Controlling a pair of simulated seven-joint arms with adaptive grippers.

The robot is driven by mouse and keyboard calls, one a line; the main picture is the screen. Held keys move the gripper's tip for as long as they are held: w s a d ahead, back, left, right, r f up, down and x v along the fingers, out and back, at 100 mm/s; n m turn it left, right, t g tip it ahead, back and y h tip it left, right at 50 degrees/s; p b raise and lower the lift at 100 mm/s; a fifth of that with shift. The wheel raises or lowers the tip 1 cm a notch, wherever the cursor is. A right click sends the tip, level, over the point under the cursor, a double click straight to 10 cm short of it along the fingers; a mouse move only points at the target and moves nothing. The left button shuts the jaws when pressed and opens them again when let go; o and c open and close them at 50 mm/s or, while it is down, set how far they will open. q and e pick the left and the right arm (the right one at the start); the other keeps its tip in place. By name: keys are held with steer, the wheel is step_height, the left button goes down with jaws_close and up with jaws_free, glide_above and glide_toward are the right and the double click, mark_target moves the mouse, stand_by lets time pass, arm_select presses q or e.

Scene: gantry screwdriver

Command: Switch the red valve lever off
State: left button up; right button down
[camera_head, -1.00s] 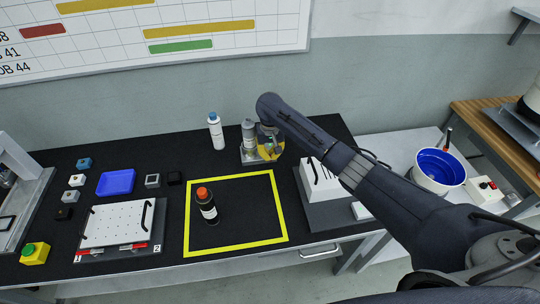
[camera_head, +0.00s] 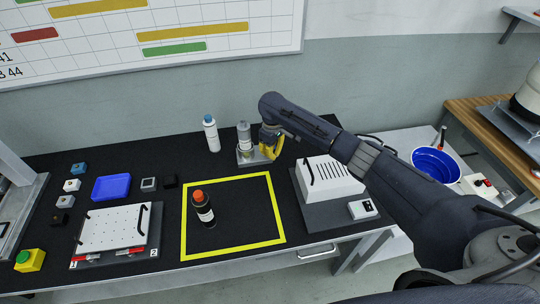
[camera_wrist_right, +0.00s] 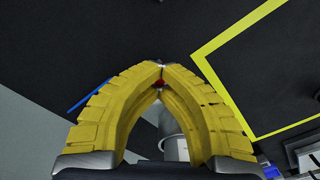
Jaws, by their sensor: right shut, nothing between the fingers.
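My right gripper (camera_head: 270,150) has yellow fingers and is beside a grey cylinder on a metal base (camera_head: 244,140) at the back of the black bench. In the right wrist view the fingers (camera_wrist_right: 160,68) meet at their tips with nothing held. A small red spot (camera_wrist_right: 160,83) shows behind the fingertips; it may be part of the valve lever, but I cannot tell whether they touch it. The grey cylinder shows partly behind the fingers in the wrist view (camera_wrist_right: 172,140). No lever is clear in the head view. My left gripper is not in view.
A white bottle with a blue cap (camera_head: 210,134) stands left of the cylinder. A dark bottle with an orange cap (camera_head: 203,208) stands inside the yellow square outline (camera_head: 228,251). A white slotted box (camera_head: 330,178) is right of the gripper. The square is otherwise clear.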

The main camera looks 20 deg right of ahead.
steer(key=n, duration=0.3)
steer(key=w+d+n, duration=0.1)
steer(key=shift+f+n, duration=0.15)
steer(key=shift+n, duration=0.15)
steer(key=shift+w+d+n, duration=0.15)
steer(key=shift+w+n, duration=0.2)
steer(key=shift+n, duration=0.8)
steer(key=shift+w+d+n, duration=0.1)
steer(key=shift+w+n, duration=0.25)
steer(key=shift+n, duration=0.8)
steer(key=c, duration=2.1)
jaws_free()
steer(key=o, duration=0.6)
steer(key=shift+w, duration=0.1)
steer(key=shift+r, duration=6.1)
